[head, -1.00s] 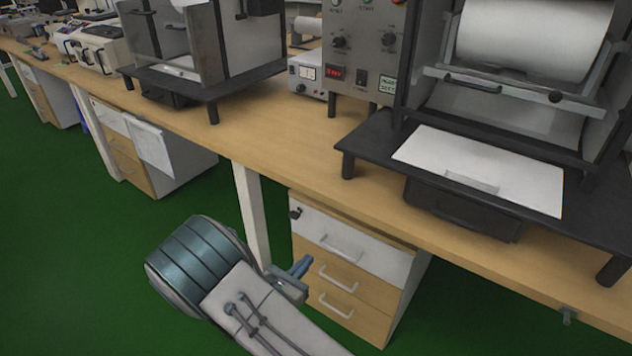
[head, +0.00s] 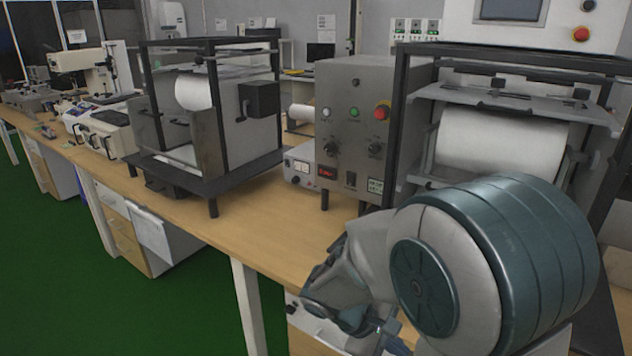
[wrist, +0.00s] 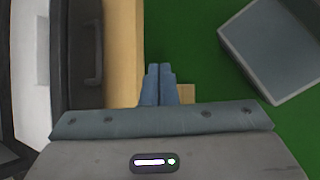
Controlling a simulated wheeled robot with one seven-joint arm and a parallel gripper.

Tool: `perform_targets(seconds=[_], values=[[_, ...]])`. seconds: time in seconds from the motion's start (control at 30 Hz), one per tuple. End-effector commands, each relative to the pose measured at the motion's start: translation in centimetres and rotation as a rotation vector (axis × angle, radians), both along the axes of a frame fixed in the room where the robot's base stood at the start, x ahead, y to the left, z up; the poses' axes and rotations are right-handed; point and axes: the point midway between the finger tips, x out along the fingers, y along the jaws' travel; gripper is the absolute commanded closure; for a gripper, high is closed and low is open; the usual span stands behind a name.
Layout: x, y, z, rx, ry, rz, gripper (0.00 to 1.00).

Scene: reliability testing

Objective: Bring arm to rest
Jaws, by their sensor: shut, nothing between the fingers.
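My gripper (wrist: 159,82) shows in the wrist view with its two blue fingers together and nothing between them. It points past the edge of the wooden bench (wrist: 124,55), with green floor beyond. In the head view my arm fills the lower right, in front of the bench (head: 255,228). The fingers cannot be made out clearly in the head view.
A test machine with a white roll (head: 500,145) stands behind my arm. A grey control box (head: 345,125) and another framed machine (head: 205,185) stand further left. Drawers (head: 125,240) sit under the bench. Green floor (head: 60,290) is open at left.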

Motion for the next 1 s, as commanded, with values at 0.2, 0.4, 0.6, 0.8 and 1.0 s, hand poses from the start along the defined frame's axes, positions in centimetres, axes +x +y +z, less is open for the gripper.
perform_targets(seconds=[0.2, 0.4, 0.6, 0.8, 1.0], values=[[-3.8, -1.0, 6.6, 0.275, -0.157, -0.293, 1.0], [-6.3, -0.7, 11.8, 0.511, -0.326, -0.53, 1.0], [-7.9, 0.0, 16.1, 0.696, -0.486, -0.709, 1.0], [-8.4, 0.3, 17.8, 0.78, -0.564, -0.786, 1.0], [-8.4, 0.3, 17.8, 0.789, -0.572, -0.794, 1.0]])
